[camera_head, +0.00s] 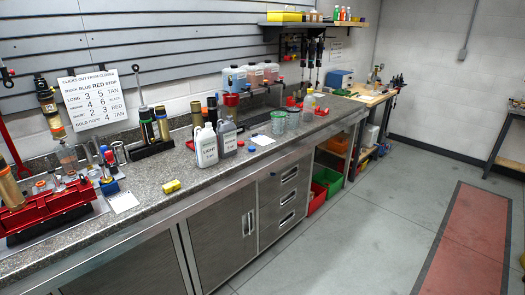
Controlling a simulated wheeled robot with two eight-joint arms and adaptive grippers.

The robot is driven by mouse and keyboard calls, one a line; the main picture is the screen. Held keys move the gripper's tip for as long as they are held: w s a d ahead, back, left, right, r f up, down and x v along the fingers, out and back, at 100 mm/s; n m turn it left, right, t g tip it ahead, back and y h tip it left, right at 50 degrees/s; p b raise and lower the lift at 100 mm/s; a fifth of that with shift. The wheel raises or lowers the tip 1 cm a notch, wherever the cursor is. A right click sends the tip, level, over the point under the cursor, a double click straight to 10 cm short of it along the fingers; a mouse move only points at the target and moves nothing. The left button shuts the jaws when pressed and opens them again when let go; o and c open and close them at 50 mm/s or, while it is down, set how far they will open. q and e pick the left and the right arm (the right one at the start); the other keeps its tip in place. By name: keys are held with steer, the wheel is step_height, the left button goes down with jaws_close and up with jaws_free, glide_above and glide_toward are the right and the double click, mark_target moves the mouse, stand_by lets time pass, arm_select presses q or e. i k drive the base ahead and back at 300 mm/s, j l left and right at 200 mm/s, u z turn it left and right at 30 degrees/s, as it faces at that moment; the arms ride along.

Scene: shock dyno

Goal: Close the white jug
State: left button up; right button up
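The white jug (205,147) stands upright on the grey speckled counter (222,172), near its front edge. It has a label with dark print on its front. Its neck is too small to tell whether a cap is on it. A greyer jug (227,138) stands close to its right. A small blue round piece, perhaps a cap (251,149), lies on the counter to the right of the jugs. Neither of my grippers is in view.
A red fixture (52,211) fills the left end. Clear cups (278,123) stand right of the jugs, beyond a white sheet (262,140). The floor (345,235) before the cabinets is clear.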

mark_target(205, 139)
steer(key=i+l+u, duration=0.1)
steer(key=i+l, duration=0.25)
steer(key=i, duration=0.3)
steer(key=i+l, duration=0.45)
steer(key=i, duration=0.2)
steer(key=i+l+u, duration=0.15)
steer(key=i+l, duration=0.25)
steer(key=i, duration=0.25)
